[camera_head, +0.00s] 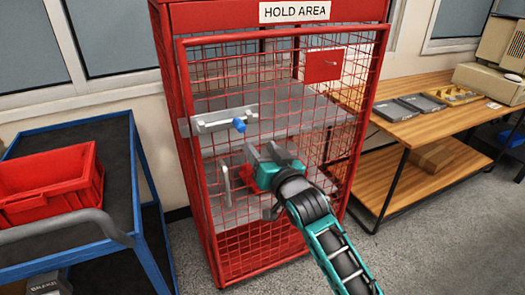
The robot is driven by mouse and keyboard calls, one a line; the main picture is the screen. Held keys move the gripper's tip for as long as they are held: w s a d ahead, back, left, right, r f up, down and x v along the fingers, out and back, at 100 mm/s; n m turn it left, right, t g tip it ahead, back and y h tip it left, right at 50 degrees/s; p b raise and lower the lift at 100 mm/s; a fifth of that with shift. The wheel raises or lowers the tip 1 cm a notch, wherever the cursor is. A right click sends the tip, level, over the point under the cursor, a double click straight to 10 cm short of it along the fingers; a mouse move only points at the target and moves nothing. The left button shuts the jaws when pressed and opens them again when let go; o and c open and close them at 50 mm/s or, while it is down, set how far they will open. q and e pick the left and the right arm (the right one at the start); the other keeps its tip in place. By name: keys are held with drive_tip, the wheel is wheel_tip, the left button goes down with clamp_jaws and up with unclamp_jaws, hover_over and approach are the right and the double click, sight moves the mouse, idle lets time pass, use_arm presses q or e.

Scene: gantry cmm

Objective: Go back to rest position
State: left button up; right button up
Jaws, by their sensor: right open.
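My right gripper (263,153) is in front of the mesh door of a red cage cabinet (170,120) with a "HOLD AREA" sign (295,11). Its two grey fingers are apart and point up and away, with nothing seen between them. A grey latch bar (215,120) with a blue knob (239,125) is on the door, above and left of the fingers. A grey upright handle (226,186) is to the left of the gripper. Whether the fingers touch the mesh cannot be told. My left gripper is not in view.
A blue cart (128,175) with a red bin (50,187) and a grey curved bar stands at left. A wooden bench (440,120) with grey trays (405,107) and a beige machine (490,82) is at right. Grey floor (430,245) is clear at lower right.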

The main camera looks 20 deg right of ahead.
drive_tip(key=shift+f, duration=0.1)
idle(0.5)
drive_tip(key=s+a+f+n+g, duration=0.2)
drive_tip(key=s+f+g, duration=0.1)
drive_tip(key=s+f, duration=0.9)
drive_tip(key=s+a+f+n+g+y, duration=0.1)
drive_tip(key=s+f+g, duration=0.3)
drive_tip(key=s+f, duration=0.8)
drive_tip(key=shift+s+a+n, duration=0.55)
drive_tip(key=shift+s+n, duration=0.05)
drive_tip(key=shift+n, duration=0.3)
